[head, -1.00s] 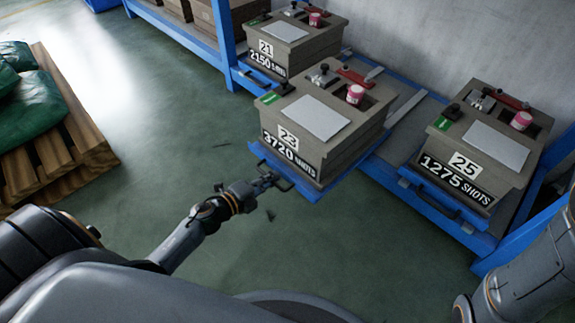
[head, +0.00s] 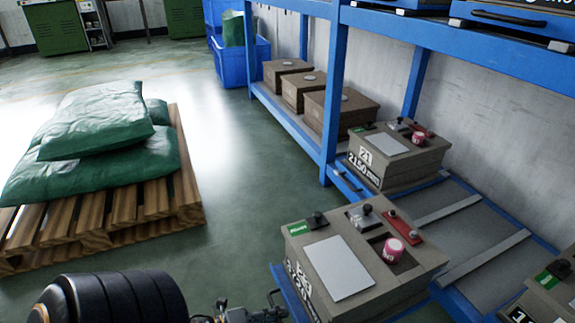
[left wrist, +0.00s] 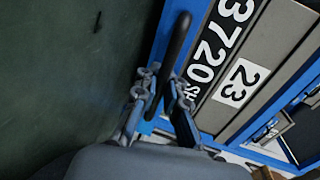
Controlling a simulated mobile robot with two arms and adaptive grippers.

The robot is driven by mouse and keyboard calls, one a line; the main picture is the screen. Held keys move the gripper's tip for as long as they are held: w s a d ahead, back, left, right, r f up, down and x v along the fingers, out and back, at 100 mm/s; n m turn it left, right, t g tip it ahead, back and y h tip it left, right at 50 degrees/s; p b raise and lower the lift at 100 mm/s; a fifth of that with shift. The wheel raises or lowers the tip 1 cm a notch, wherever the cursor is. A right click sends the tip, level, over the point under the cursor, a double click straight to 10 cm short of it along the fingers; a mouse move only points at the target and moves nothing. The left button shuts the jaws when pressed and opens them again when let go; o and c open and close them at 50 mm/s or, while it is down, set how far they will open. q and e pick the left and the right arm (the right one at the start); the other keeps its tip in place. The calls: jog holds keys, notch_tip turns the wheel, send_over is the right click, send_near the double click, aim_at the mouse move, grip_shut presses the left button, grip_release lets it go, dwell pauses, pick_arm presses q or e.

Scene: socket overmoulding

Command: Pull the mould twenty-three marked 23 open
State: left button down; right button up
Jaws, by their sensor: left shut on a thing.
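The mould marked 23 (head: 322,266) is a grey-brown block with a pale plate, a pink-and-white pot and a green tag on top. It rests on a blue drawer tray that juts out from the rack. My left gripper (head: 268,307) is at the tray's front, low in the head view. In the left wrist view its fingers (left wrist: 163,92) are shut on the black tray handle (left wrist: 179,47). My right gripper is not in view.
The mould marked 21 (head: 390,160) sits on the blue rack (head: 335,90) behind. Another mould (head: 545,300) shows at the right edge. Bare shelf with pale strips (head: 485,258) lies behind mould 23. A wooden pallet (head: 100,222) with green sacks stands left; floor between is clear.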

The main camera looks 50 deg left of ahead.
pick_arm(q)
jog(key=shift+r, duration=0.15)
jog(key=c, duration=1.7)
grip_release()
jog(key=shift+s, duration=0.1)
jog(key=v, duration=1.2)
